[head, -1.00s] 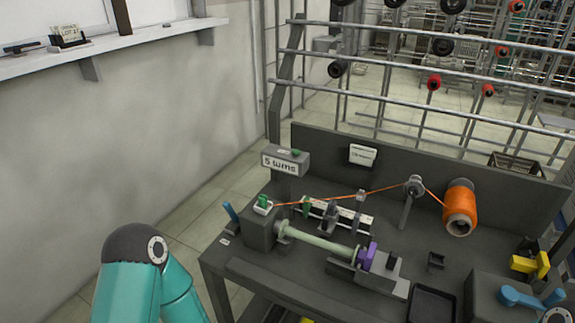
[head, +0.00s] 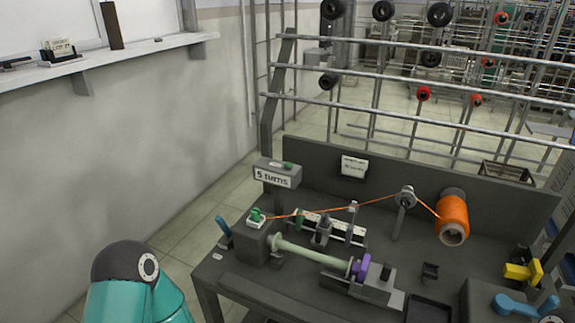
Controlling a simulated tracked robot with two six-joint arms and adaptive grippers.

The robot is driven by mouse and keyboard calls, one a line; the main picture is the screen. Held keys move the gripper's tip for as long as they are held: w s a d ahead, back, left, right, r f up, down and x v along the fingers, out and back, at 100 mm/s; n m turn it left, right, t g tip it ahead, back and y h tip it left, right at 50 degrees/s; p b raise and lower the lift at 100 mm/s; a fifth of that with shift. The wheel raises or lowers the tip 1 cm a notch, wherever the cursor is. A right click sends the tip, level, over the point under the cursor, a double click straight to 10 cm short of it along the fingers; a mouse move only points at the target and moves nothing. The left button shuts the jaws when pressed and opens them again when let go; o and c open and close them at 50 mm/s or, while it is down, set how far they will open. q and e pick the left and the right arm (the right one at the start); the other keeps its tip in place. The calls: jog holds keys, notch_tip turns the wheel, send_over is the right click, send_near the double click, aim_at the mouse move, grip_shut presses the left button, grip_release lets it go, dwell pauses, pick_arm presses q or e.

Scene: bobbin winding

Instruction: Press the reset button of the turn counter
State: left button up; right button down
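My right gripper is not in view either.
The winder has a pale green spindle (head: 312,252) with a purple part (head: 361,268). An orange thread runs from the orange spool (head: 453,216) over a guide post (head: 403,205) toward the green clip (head: 256,215). A black tray (head: 428,309) and yellow piece (head: 523,272) lie at the right.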

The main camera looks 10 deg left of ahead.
pick_arm(q)
grip_shut()
dwell(1.4)
